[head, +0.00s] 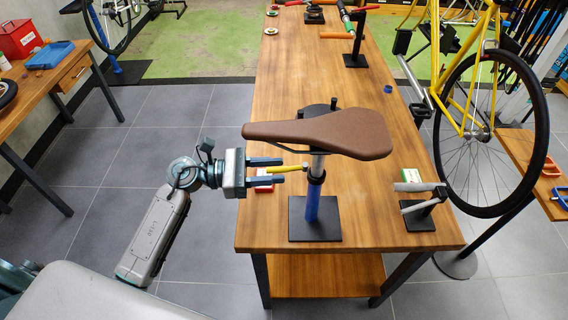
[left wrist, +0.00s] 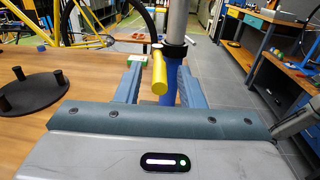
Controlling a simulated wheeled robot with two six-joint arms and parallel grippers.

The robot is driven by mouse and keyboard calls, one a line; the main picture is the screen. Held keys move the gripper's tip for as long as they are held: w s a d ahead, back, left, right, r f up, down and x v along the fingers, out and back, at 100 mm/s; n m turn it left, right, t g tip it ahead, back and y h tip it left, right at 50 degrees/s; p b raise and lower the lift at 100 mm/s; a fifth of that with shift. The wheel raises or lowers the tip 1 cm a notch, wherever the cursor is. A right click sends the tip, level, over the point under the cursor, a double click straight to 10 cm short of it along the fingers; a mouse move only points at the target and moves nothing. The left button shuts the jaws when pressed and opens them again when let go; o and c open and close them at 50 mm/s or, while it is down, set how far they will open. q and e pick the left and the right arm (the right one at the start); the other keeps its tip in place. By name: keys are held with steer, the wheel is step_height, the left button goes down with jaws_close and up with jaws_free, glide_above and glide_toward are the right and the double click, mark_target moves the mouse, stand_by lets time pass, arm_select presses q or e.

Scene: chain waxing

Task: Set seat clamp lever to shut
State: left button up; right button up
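The yellow seat clamp lever (head: 287,169) sticks out to the left from the dark clamp collar (head: 316,172) at the top of a blue tube (head: 312,203). A silver seatpost (head: 317,160) rises from the collar to a brown saddle (head: 320,133). My left gripper (head: 281,170) is open, with one finger on each side of the lever. In the left wrist view, the lever (left wrist: 159,75) points towards the camera between the blue fingers (left wrist: 158,82), with gaps on both sides. My right gripper is not in view.
The blue tube stands on a black plate (head: 315,232) near the wooden bench's (head: 270,235) front edge. A small stand with grey grips (head: 420,205) is to the right. A red-and-white box (head: 264,181) lies behind the fingers.

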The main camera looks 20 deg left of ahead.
mark_target(285, 169)
arm_select(q)
steer(key=shift+p+x, duration=0.45)
steer(key=shift+x, duration=1.05)
jaws_close()
